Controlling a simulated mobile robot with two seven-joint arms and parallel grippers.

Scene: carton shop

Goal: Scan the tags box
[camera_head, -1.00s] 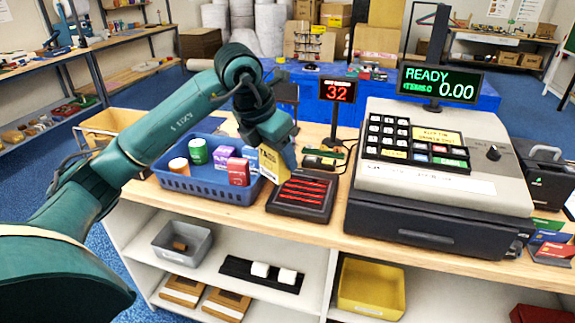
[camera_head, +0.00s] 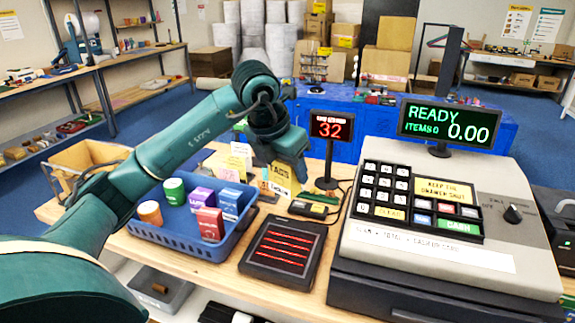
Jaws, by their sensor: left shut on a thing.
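My left gripper (camera_head: 290,165) comes in from the left and is shut on the yellow tags box (camera_head: 279,180), whose face reads "TAGS". It holds the box beyond the far edge of the scanner (camera_head: 283,250), a dark flat pad with glowing red lines. The box looks apart from the pad; its exact height is hard to tell. The register (camera_head: 440,225) stands right of the scanner. Its display (camera_head: 449,126) reads READY, ITEMS 0, 0.00. My right gripper is out of view.
A blue basket (camera_head: 180,240) left of the scanner holds several small boxes and cans. A red "32" display (camera_head: 331,127) stands on a post behind the scanner. A small dark device (camera_head: 313,208) with a yellow label lies near its base. Shelves lie below the counter.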

